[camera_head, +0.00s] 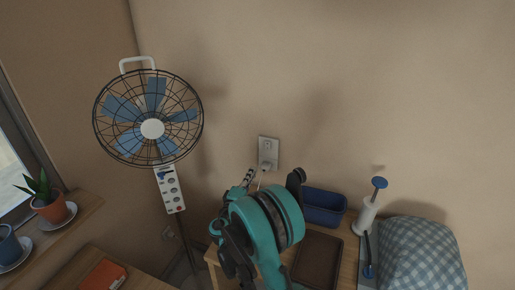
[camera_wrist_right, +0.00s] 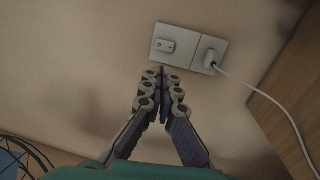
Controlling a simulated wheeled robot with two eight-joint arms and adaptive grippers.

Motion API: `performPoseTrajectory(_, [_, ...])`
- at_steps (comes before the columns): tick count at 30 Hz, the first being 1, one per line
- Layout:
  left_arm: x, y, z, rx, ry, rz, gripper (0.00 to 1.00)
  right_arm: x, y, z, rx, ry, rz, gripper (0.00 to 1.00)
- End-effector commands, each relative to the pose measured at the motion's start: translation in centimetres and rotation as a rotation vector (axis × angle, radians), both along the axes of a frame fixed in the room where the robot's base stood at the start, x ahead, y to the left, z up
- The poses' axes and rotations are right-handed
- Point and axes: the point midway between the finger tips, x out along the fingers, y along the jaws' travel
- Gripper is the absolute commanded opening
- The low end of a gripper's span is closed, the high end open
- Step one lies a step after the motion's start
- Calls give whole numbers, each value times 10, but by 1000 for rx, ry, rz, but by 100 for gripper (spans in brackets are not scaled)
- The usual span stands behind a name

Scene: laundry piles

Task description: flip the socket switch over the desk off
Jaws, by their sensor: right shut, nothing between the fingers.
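The socket plate (camera_head: 268,152) is on the wall above the wooden desk (camera_head: 348,262). In the right wrist view the plate (camera_wrist_right: 190,66) carries a small rocker switch (camera_wrist_right: 166,45) on one half and a white plug with a cord (camera_wrist_right: 210,58) on the other. My right gripper (camera_head: 250,176) is in front of the wall, just below and left of the plate. In the wrist view its shut, empty fingertips (camera_wrist_right: 164,72) point at the plate just below the switch. I cannot tell whether they touch it. My left gripper is not in view.
A fan (camera_head: 152,128) on a stand with a white control panel is at the left. The wall around the socket is clear.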

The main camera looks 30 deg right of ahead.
Motion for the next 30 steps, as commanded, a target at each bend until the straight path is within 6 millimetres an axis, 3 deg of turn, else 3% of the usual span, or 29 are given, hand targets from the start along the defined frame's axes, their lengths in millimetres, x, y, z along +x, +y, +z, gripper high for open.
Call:
performPoseTrajectory(11, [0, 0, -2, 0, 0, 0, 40, 7, -9, 1, 2, 0, -3, 0])
performPoseTrajectory(24, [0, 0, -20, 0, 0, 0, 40, 63, -76, 10, 4, 0, -4, 0])
performPoseTrajectory(30, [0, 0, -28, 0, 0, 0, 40, 82, -97, 14, 2, 0, -2, 0])
